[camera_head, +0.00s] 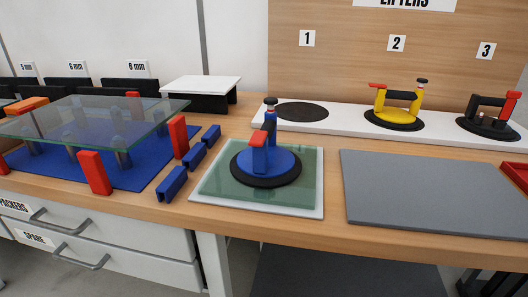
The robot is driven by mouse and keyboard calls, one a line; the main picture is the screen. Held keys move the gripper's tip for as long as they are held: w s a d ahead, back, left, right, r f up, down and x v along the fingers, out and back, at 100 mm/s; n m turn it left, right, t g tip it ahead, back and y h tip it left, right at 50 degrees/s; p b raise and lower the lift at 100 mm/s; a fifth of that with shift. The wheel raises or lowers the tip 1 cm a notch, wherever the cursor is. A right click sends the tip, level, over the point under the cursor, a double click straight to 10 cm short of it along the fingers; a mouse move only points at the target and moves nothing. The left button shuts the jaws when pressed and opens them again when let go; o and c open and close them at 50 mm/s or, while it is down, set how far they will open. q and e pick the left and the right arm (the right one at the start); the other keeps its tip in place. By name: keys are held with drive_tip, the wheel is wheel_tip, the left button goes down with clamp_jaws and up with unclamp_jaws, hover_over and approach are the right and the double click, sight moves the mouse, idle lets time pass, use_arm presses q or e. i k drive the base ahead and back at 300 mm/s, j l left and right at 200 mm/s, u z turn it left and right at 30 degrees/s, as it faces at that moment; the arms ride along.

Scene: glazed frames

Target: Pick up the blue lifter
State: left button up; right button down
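The blue lifter (284,162) stands upright on a small greenish glass pane (216,183) at the middle of the bench. It has a round blue body with a black rim, a blue handle, a red lever on the near post and a dark knob on the far post. The pane lies on a white-edged base. My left gripper is not in view. Dark shapes at the bottom right corner may be part of my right gripper (494,286); its fingers cannot be made out. No gripper is near the lifter.
A raised glass sheet (75,112) with red blocks (94,172) stands left over a blue mat. Blue channel pieces (173,184) lie between it and the lifter. A grey mat (430,190) at right is clear. Yellow (398,104) and black (488,116) lifters stand behind on a white shelf.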

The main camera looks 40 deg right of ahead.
sight(272, 165)
drive_tip(key=i+j, duration=0.2)
drive_tip(key=j, duration=0.15)
drive_tip(key=i+j+z, duration=0.1)
drive_tip(key=z, duration=0.35)
drive_tip(key=j+z, duration=0.25)
drive_tip(key=z, duration=0.15)
drive_tip(key=i+j+z, duration=0.1)
drive_tip(key=z, duration=0.35)
drive_tip(key=k+j, duration=0.05)
